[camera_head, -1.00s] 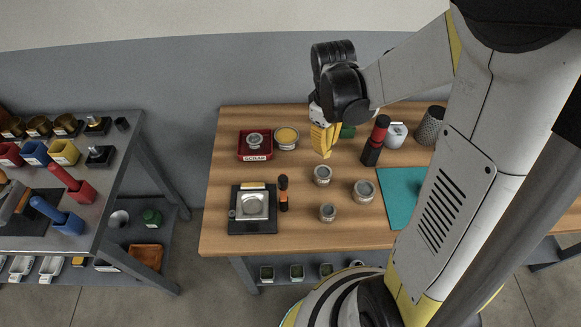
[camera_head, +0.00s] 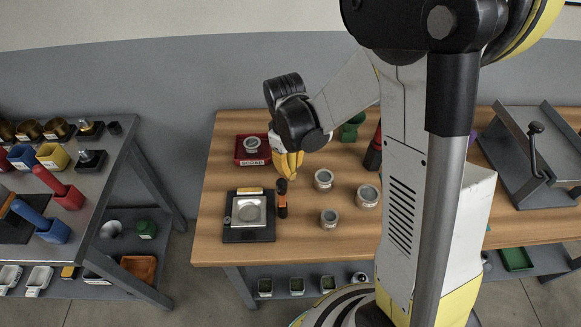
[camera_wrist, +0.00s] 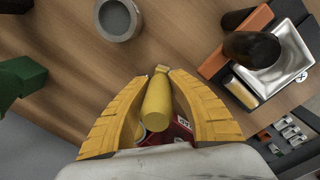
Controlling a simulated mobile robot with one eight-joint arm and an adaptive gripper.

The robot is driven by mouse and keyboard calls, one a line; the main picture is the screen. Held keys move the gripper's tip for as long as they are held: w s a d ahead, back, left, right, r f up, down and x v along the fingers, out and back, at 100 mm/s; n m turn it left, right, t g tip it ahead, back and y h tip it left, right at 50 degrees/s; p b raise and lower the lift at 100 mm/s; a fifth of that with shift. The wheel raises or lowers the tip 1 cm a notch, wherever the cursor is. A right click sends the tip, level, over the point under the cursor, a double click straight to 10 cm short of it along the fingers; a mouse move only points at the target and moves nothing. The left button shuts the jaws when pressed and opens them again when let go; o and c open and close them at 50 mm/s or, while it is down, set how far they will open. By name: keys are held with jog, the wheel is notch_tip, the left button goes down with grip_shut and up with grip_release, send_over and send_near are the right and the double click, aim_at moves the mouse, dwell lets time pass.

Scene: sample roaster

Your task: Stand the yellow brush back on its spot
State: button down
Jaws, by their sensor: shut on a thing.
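My gripper (camera_head: 292,172) has yellow fingers and is over the wooden table, beside the red tray. In the wrist view, the yellow brush (camera_wrist: 157,97) lies between the two curved fingers of my gripper (camera_wrist: 160,105), its narrow end pointing away from the palm. My gripper is shut on it. The brush is hard to tell from the yellow fingers in the head view. I cannot pick out its spot.
A red tray (camera_head: 240,157) holds a tin. A dark scale (camera_head: 249,235) with a silver pan and a black-and-orange tool (camera_head: 282,205) stand nearby. Several tins, including one (camera_head: 323,180), stand to the right. A side bench (camera_head: 100,190) is at left.

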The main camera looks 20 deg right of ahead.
jog(key=shift+f, duration=0.2)
jog(key=c, duration=1.6)
grip_release()
jog(key=shift+r, duration=0.1)
jog(key=r+p, duration=0.1)
jog(key=r, duration=0.3)
jog(key=r+p, duration=0.2)
jog(key=r, duration=0.2)
jog(key=r+p, duration=0.1)
jog(key=r, duration=0.3)
jog(key=shift+s+a+r+p, duration=0.1)
jog(key=shift+s+a+p, duration=0.05)
jog(key=shift+a+p, duration=0.2)
jog(key=s+r+m+t, duration=0.2)
jog(key=s+r, duration=0.1)
jog(key=s, duration=0.1)
jog(key=s+r+m+t, duration=0.2)
jog(key=s+r, duration=0.2)
jog(key=s+r+m+t, duration=0.2)
jog(key=s+r+t, duration=0.1)
jog(key=s, duration=0.1)
jog(key=shift+s+d+r+y, duration=0.25)
jog(key=shift+d+r+y, duration=0.05)
jog(key=shift+d+r, duration=0.1)
